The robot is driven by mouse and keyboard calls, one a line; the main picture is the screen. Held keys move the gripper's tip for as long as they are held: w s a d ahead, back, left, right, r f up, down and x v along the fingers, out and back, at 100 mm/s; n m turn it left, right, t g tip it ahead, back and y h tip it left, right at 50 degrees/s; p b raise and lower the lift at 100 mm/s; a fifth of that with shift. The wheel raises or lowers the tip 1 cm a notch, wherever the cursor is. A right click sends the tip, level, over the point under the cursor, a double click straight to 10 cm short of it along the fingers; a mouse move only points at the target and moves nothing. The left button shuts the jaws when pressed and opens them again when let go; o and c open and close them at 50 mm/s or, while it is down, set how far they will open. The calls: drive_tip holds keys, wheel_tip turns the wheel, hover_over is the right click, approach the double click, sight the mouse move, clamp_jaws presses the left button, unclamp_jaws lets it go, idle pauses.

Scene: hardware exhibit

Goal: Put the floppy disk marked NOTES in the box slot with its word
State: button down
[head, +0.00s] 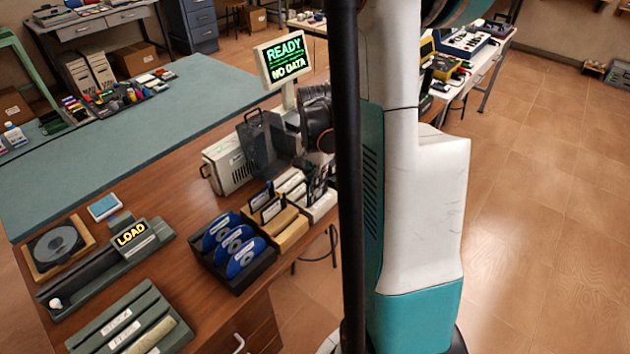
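A box of upright floppy disks stands on the brown desk, with a tan section (292,232) and a pale section (322,206). Dark disks or dividers (270,212) stick up from it. The lettering there is too small to read, so I cannot tell which disk is marked NOTES or what word each slot bears. My gripper's fingers do not show. A large white and teal part of my own body and a black post cover the right side of the box area. A dark round part (318,122) sits behind the box, partly hidden; I cannot tell what it is.
A dark rack of blue discs (235,250) stands left of the box. A LOAD-lit unit (132,235), a grey slotted tray (135,325) and a reel in a wooden frame (58,245) lie left. A monitor (284,58) reads READY, NO DATA. Bare desk (175,275) lies between.

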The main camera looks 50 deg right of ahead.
drive_tip(key=shift+f+b, duration=1.35)
drive_tip(key=shift+f, duration=0.35)
drive_tip(key=c, duration=1.7)
unclamp_jaws()
drive_tip(key=shift+r+p, duration=2.9)
drive_tip(key=shift+r, duration=1.15)
